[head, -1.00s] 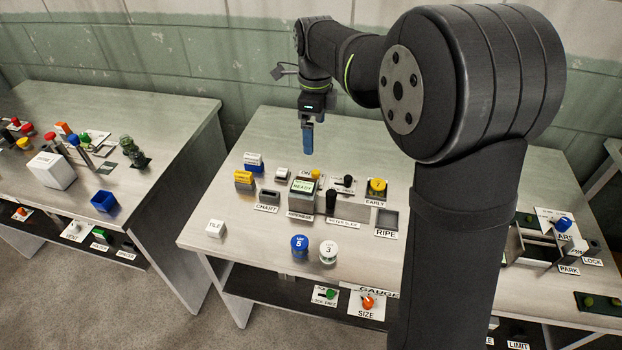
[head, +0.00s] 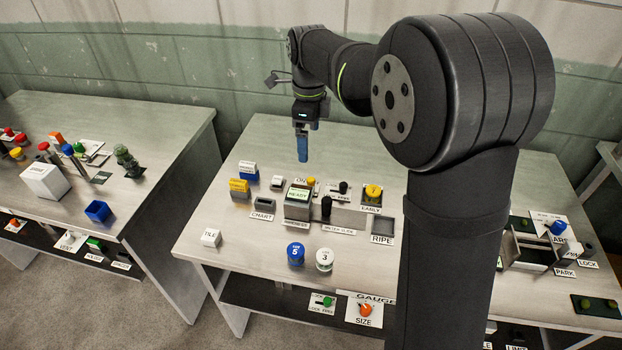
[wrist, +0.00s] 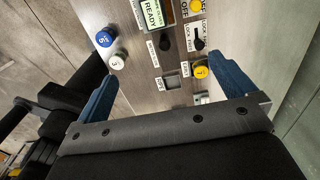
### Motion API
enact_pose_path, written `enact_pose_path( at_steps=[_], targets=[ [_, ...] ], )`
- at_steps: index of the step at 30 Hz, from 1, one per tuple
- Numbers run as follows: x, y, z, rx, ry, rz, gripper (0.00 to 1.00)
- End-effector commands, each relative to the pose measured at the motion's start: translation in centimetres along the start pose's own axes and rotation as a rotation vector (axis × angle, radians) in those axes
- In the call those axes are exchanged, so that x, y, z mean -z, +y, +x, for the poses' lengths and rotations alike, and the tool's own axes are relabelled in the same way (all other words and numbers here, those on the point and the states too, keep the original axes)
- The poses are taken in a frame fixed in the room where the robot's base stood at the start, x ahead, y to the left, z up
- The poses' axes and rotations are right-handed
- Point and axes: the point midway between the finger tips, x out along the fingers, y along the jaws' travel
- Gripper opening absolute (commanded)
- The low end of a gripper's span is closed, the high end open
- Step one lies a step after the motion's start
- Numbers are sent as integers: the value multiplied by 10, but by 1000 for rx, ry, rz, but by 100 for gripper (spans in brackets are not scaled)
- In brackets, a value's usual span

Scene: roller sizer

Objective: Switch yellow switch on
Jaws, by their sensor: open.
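The yellow switch (head: 311,181) is a small yellow knob beside the ON plate, behind the green READY display (head: 298,194) on the middle table. In the wrist view a yellow knob (wrist: 196,5) shows at the top edge with OFF labels around it. I cannot tell its position from these views. My gripper (head: 302,148) hangs above the back part of the table, pointing down, behind and above the switch in the picture. In the wrist view its two blue fingers are spread wide, with nothing held between them.
A yellow cylinder (head: 373,191) stands at the EARLY plate, right of a black-knobbed lever (head: 343,187). Blue (head: 296,254) and white (head: 324,260) numbered cylinders stand in front. A yellow block (head: 239,187) is at left.

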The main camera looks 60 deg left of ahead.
Motion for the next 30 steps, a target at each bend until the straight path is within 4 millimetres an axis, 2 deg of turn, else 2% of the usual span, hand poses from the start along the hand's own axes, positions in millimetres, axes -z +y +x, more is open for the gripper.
enact_pose_path(
  at_steps=[1,5,7,15,20,24,30],
  targets=[
    [0,0,0,0,0,0,94],
    [1,0,6,-14,-20,-3,69],
    [3,-1,16,-36,-54,-10,55],
    [17,-10,77,-122,-353,-21,2],
    [33,-22,109,-99,-548,26,0],
    [53,-37,131,-38,-684,97,0],
    [83,-54,154,58,-789,198,0]
  ],
)
